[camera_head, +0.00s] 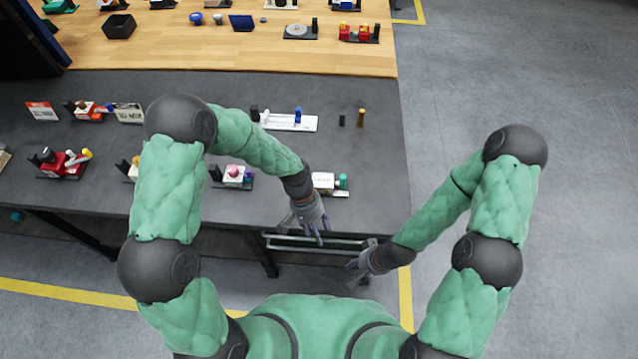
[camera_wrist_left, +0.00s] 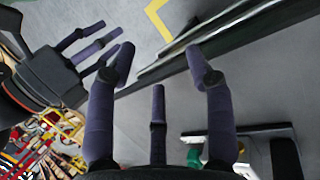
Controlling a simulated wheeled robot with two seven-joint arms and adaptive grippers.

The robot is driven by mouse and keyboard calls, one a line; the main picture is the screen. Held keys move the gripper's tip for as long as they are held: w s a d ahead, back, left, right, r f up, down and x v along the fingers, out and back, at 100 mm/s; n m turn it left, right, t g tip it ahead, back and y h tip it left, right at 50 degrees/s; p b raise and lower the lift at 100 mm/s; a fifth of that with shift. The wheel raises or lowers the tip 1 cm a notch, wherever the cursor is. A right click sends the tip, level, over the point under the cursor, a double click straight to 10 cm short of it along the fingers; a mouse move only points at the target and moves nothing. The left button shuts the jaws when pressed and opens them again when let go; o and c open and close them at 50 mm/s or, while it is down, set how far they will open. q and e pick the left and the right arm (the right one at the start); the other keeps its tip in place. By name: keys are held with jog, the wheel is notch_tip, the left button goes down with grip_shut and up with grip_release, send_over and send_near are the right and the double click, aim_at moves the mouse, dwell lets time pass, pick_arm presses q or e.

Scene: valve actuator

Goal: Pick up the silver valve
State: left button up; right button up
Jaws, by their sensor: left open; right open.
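I cannot tell for sure which object is the silver valve. A device with a white body and a green knob (camera_head: 330,183) sits near the dark table's front right edge. It partly shows at the bottom of the left wrist view (camera_wrist_left: 240,140). My left gripper (camera_head: 313,228) is open and empty just in front of that device, by the table's front edge. Its spread fingers also show in the left wrist view (camera_wrist_left: 160,75). My right gripper (camera_head: 358,272) is open and empty, lower and to the right, off the table. It also shows in the left wrist view (camera_wrist_left: 100,48).
The dark table (camera_head: 375,170) holds several small devices, including a long white one with a blue part (camera_head: 288,122). A black post and a brass-coloured post (camera_head: 361,117) stand at right. A silver disc device (camera_head: 298,31) is on the wooden table behind. Metal rails (camera_head: 315,240) run below the front edge.

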aim_at(323, 181)
pick_arm(q)
jog(key=w+a+r+n+t+y, duration=0.1)
jog(key=w+r, duration=0.2)
jog(key=w, duration=0.2)
jog(key=w+a+r+n+t+y, duration=0.1)
jog(key=w+a+r+t, duration=0.1)
jog(key=w, duration=0.3)
jog(key=w+a+r+t+y, duration=0.1)
jog(key=w+a+r+t, duration=0.1)
jog(key=w+r, duration=0.3)
jog(key=shift+w+a+n, duration=0.25)
jog(key=shift+w+n, duration=0.15)
jog(key=shift+w, duration=0.05)
jog(key=f, duration=0.3)
jog(key=w+f, duration=0.1)
jog(key=f, duration=0.7)
jog(key=shift+w, duration=0.4)
grip_shut()
